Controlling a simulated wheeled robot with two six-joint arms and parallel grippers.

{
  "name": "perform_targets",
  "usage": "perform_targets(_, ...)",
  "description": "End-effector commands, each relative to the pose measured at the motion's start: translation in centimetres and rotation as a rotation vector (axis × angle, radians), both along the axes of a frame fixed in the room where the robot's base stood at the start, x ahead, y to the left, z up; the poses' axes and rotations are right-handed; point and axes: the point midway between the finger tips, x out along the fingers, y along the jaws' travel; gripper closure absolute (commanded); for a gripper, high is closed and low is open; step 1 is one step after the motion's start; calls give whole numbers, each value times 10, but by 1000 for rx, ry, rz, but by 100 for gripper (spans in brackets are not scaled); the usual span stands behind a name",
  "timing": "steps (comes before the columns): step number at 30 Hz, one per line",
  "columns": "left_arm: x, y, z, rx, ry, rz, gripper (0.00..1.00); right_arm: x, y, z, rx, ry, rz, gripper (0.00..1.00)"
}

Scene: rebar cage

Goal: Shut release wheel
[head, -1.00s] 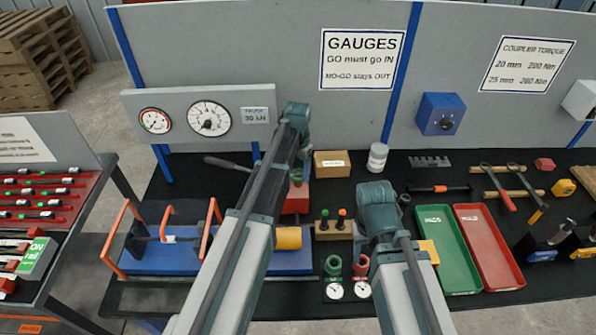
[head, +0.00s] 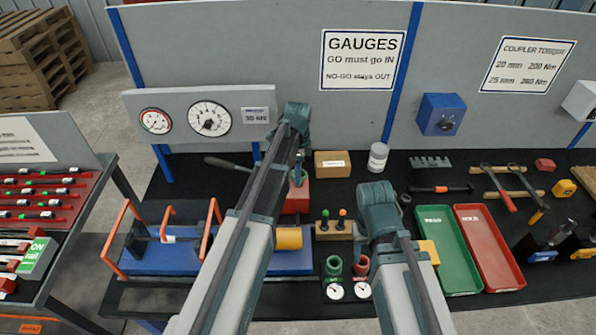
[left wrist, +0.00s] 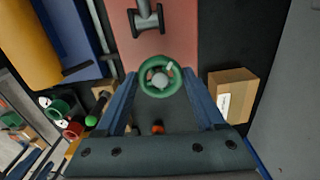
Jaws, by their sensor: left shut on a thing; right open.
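The release wheel is a small green ring with a grey hub (left wrist: 160,78), on the red block of the hydraulic unit. In the left wrist view it sits between the two blue fingertips of my left gripper (left wrist: 159,82), which is shut on its rim from both sides. In the head view the wheel (head: 298,179) shows only partly beside my left forearm, above the red block (head: 296,203). My right gripper (head: 362,229) is mostly hidden under its wrist, over the bench front, apart from the wheel.
A panel with two gauges (head: 208,119) stands behind. A cardboard box (head: 332,164) and a white tub (head: 377,157) are right of the wheel. A blue press with orange guards (head: 150,258) lies left. Green (head: 448,272) and red trays are at right.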

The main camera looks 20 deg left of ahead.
Motion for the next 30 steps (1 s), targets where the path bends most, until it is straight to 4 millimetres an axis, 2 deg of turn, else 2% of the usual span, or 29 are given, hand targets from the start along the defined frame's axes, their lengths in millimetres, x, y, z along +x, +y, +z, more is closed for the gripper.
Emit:
perform_targets(18, 1, 0, 0, 1, 1, -576, 85, 0, 0, 0, 0, 0, 0, 50)
perform_targets(30, 1, 0, 0, 1, 1, -846, 85, 0, 0, 0, 0, 0, 0, 50)
